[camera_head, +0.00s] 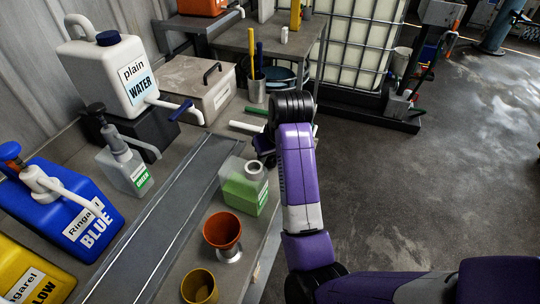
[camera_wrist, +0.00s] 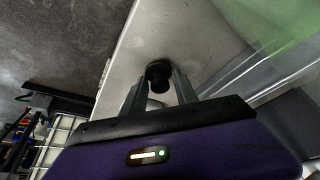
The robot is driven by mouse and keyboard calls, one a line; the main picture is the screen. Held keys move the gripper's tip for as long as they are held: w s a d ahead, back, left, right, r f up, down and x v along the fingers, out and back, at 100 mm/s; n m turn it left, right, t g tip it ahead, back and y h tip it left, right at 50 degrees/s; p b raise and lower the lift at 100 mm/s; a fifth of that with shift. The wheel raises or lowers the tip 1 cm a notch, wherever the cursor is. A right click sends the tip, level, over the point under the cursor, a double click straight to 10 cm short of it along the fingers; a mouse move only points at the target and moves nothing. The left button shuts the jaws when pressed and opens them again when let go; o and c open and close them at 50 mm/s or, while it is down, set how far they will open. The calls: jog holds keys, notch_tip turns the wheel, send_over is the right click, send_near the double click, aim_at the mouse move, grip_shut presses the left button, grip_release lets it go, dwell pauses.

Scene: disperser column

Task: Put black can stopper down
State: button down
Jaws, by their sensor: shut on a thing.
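My gripper (camera_wrist: 157,92) is shut on the black can stopper (camera_wrist: 158,72) in the wrist view. The stopper is a small dark round piece between the fingertips, over the pale bench top (camera_wrist: 180,35). I cannot tell whether it touches the bench. In the head view my arm hides the fingertips and the stopper. A clear can with green liquid (camera_head: 244,190) stands on the bench just left of my arm, its pale neck uncovered; part of it shows at the upper right of the wrist view (camera_wrist: 285,25).
An orange funnel cup (camera_head: 222,232) and an ochre cup (camera_head: 199,288) stand nearer on the bench. The blue canister (camera_head: 70,205), small green-label dispenser (camera_head: 127,165) and white water canister (camera_head: 108,75) line the left. A metal pot with tools (camera_head: 257,90) stands behind. Open floor lies right.

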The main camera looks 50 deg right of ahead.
jog(key=c, duration=0.9)
grip_release()
jog(key=shift+c, duration=0.2)
jog(key=shift+r, duration=0.4)
jog(key=p+v, duration=0.7)
jog(key=v, duration=0.4)
jog(key=shift+s+a+r+p, duration=0.15)
jog(key=shift+s+r+p, duration=0.05)
jog(key=shift+p, duration=0.15)
